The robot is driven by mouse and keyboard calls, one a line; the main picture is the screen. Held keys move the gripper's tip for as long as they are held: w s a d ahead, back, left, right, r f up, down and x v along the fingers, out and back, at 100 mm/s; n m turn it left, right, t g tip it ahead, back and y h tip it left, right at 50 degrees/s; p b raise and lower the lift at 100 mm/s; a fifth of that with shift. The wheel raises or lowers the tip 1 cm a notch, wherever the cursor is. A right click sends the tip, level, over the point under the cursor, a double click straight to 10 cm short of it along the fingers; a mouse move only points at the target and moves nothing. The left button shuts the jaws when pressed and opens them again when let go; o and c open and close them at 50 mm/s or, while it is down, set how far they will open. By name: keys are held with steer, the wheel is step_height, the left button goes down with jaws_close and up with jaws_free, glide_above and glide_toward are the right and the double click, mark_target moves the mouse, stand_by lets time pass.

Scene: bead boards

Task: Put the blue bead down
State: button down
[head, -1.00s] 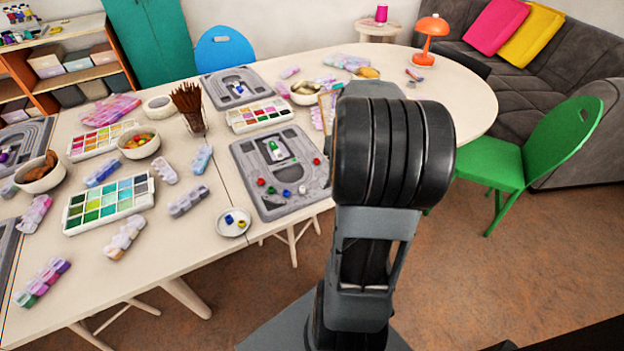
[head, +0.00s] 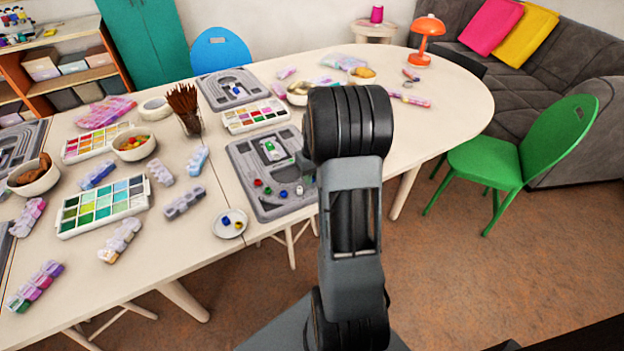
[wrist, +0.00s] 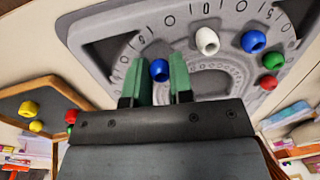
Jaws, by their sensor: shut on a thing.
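The blue bead (wrist: 160,70) is held between the green fingers of my gripper (wrist: 158,64), over the grey bead board (wrist: 118,20) in the wrist view. Whether it touches the board is unclear. A white bead (wrist: 207,40), another blue bead (wrist: 253,41), a green bead (wrist: 272,60) and a red bead (wrist: 268,82) lie on the board to the right. In the head view the board (head: 272,209) is at the near table edge, partly behind my arm, which hides the gripper and held bead.
A small dish (head: 229,229) with blue and yellow beads sits left of the board. A paint palette (head: 105,206) and several pastel bead strips lie further left. A second grey board (head: 222,102) lies behind. In the wrist view, a dark tray (wrist: 52,92) holds yellow beads.

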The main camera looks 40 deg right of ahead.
steer(key=shift+f, duration=0.45)
steer(key=shift+f, duration=0.1)
